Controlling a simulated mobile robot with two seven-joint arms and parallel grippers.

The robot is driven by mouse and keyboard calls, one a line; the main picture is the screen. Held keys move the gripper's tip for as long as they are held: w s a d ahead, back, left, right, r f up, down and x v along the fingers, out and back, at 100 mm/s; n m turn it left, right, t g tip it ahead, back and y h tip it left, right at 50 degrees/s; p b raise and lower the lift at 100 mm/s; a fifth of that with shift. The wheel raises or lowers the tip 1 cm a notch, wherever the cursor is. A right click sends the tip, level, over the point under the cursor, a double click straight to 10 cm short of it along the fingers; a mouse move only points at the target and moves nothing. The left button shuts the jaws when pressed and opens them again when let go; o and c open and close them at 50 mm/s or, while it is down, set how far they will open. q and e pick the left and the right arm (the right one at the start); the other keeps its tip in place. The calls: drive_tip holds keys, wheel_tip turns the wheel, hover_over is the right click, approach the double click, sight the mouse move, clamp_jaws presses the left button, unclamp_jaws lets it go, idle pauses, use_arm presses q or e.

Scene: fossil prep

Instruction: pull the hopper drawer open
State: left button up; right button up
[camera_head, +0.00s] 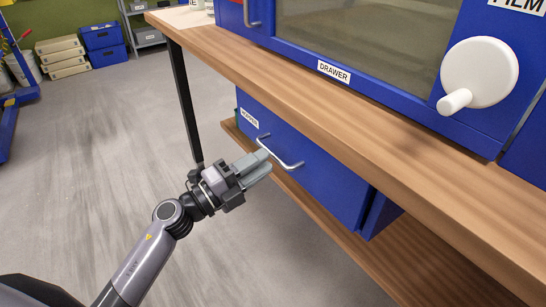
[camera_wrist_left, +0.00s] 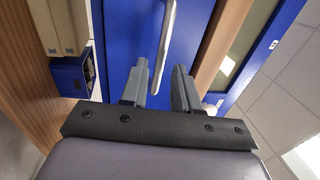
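The hopper drawer (camera_head: 325,185) is a blue box front under the wooden bench, with a small white label (camera_head: 249,119) at its upper left. It looks shut. Its silver bar handle (camera_head: 291,165) stands out from the front. My left gripper (camera_head: 265,160) is at the handle, its grey fingers pointing at the drawer front and covering part of the bar. In the left wrist view the fingers (camera_wrist_left: 160,68) are apart, and the handle (camera_wrist_left: 165,35) runs down to the gap between their tips. I cannot tell whether they touch it. My right gripper is out of view.
The wooden bench top (camera_head: 400,150) overhangs the drawer, with a lower shelf (camera_head: 400,260) beneath. A blue cabinet with a window, a "DRAWER" label (camera_head: 333,71) and a white knob (camera_head: 480,72) stands on top. A dark table leg (camera_head: 184,100) is at left. The floor (camera_head: 90,150) is open.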

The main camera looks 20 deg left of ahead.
sight(273, 153)
use_arm(q)
drive_tip(key=shift+x, duration=2)
clamp_jaws()
drive_tip(key=shift+s+a, duration=0.1)
